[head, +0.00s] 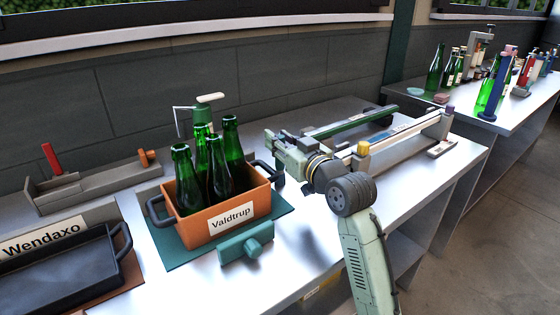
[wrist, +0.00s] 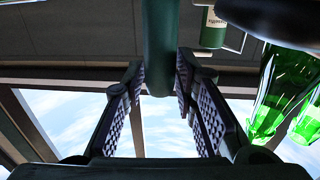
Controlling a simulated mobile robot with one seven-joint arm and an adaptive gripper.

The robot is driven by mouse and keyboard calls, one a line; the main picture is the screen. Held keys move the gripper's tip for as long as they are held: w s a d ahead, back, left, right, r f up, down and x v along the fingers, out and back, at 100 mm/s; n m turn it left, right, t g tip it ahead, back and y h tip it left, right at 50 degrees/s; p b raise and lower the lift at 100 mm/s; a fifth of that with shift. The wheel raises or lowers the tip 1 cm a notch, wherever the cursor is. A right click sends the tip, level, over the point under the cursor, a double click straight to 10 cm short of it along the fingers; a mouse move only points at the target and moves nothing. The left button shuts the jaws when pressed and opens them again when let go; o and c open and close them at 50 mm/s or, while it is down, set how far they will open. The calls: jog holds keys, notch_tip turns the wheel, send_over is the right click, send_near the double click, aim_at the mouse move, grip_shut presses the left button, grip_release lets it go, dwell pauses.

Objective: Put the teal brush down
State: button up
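My gripper (wrist: 160,82) has its two padded fingers on either side of a dark teal round handle, which I take to be the teal brush (wrist: 160,40). The handle runs from between the fingertips to the picture's edge; its far end is out of the wrist view. In the head view my gripper (head: 274,146) is beside the right handle of the orange Valdtrup crate (head: 262,200), above the bench. A dark piece (head: 280,177) hangs just below the gripper there; its shape is hard to make out. A teal block with a knob (head: 246,244) lies in front of the crate.
Several green bottles (head: 220,180) stand in the crate on a teal mat (head: 178,250); some show close by in the wrist view (wrist: 268,105). A dark Wendaxo tray (head: 60,270) is at left. A long green-and-grey fixture (head: 350,122) lies behind my arm. Bare bench shows right of the crate.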

grip_shut()
jog(key=shift+r, duration=0.1)
